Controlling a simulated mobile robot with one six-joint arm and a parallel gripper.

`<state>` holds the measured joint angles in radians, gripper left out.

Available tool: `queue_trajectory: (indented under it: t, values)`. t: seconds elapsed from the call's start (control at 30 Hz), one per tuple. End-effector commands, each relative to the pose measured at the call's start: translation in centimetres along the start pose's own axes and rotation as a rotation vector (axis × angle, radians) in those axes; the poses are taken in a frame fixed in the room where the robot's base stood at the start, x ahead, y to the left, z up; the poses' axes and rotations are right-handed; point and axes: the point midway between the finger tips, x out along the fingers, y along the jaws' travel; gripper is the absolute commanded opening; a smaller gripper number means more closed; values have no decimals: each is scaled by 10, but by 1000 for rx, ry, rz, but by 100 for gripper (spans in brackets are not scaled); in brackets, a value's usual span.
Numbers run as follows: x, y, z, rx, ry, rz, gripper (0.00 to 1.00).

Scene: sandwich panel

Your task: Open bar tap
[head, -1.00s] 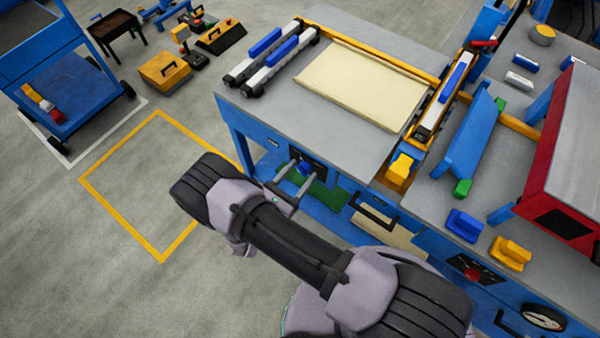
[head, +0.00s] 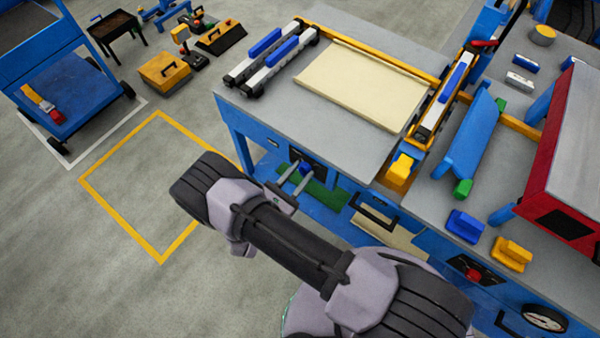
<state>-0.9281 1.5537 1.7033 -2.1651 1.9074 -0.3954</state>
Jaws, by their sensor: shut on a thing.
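A small blue tap handle (head: 306,168) shows on a dark plate on the front face of the blue workbench, below its grey top. My gripper (head: 304,170) reaches to it from the lower left, with its two grey fingers on either side of the handle. The fingers are shut on the handle, which they partly hide. The handle's exact angle is too small to tell.
The grey bench top (head: 270,115) overhangs just above my gripper and carries a cream panel (head: 360,85). A black drawer handle (head: 375,215) is to the right.

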Motion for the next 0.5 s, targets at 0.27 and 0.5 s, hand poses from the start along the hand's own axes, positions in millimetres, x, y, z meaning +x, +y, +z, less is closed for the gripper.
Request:
queue_trajectory:
  t: [0.27,0.5]
  values:
    - [0,0,-1,229,0,0,0]
    - [0,0,-1,458,0,0,0]
